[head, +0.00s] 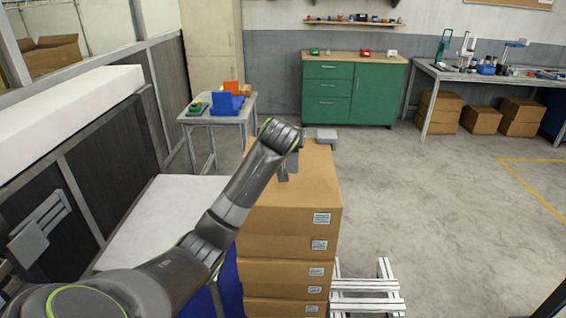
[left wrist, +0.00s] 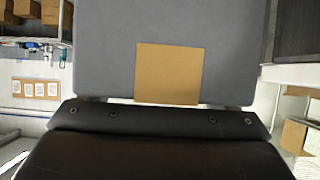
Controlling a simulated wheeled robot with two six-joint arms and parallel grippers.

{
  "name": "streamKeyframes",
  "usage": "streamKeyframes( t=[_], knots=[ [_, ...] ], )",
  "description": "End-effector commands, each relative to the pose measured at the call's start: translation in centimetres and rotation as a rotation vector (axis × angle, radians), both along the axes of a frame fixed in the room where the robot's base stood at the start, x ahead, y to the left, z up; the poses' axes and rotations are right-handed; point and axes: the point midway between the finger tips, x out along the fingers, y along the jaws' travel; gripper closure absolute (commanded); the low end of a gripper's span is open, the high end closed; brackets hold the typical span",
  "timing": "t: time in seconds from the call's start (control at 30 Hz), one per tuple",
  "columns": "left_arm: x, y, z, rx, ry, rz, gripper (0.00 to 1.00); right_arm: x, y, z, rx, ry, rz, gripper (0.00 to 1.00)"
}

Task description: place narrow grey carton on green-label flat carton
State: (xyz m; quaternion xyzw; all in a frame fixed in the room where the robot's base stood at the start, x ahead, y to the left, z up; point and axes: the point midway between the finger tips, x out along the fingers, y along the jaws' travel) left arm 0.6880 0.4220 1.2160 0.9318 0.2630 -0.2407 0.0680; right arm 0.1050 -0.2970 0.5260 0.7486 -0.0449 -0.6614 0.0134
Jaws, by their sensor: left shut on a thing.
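A grey carton with a square tan patch (left wrist: 105,50) fills the upper middle of the left wrist view, right in front of my left gripper (left wrist: 165,103). The gripper is shut on it. In the head view the left arm reaches in from the left, and its gripper (head: 289,167) is over the top of a stack of brown cartons (head: 318,185). The held carton is mostly hidden there by my wrist. My right gripper is out of view.
A small light grey block (head: 327,134) shows at the stack's far right edge. White slatted pallet parts (head: 365,297) are at the stack's right foot. A small table (head: 232,119) with blue and orange bins stands behind left, and a green cabinet (head: 340,92) at the back. Floor is clear to the right.

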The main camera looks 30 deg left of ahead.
Motion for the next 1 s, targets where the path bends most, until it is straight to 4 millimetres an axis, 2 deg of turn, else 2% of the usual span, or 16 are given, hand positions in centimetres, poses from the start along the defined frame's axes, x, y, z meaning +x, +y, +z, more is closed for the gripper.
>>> streamKeyframes(
  t=[0.07,0.2,0.33,0.6,0.9,0.93,1.0],
  knots=[
    [-0.1,0.0,-1.4,-0.001,0.005,0.000,0.52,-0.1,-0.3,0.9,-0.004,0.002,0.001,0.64],
    [-0.1,0.0,-3.7,0.001,0.003,0.000,0.52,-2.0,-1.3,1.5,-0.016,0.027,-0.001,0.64],
    [-0.1,-0.1,-4.9,-0.001,0.001,-0.001,0.52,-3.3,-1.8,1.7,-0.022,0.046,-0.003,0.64],
    [-0.1,-0.1,-8.2,0.001,-0.001,-0.001,0.52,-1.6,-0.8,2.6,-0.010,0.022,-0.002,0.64],
    [-0.1,-0.1,-8.6,0.001,-0.002,-0.001,0.52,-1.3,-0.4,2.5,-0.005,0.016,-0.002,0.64],
    [-0.1,-0.1,-8.7,0.000,0.001,0.000,0.16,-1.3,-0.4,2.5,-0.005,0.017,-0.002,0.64],
    [-0.1,0.0,-8.7,0.000,0.001,0.000,0.07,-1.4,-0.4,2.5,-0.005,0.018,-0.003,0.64]
  ],
)
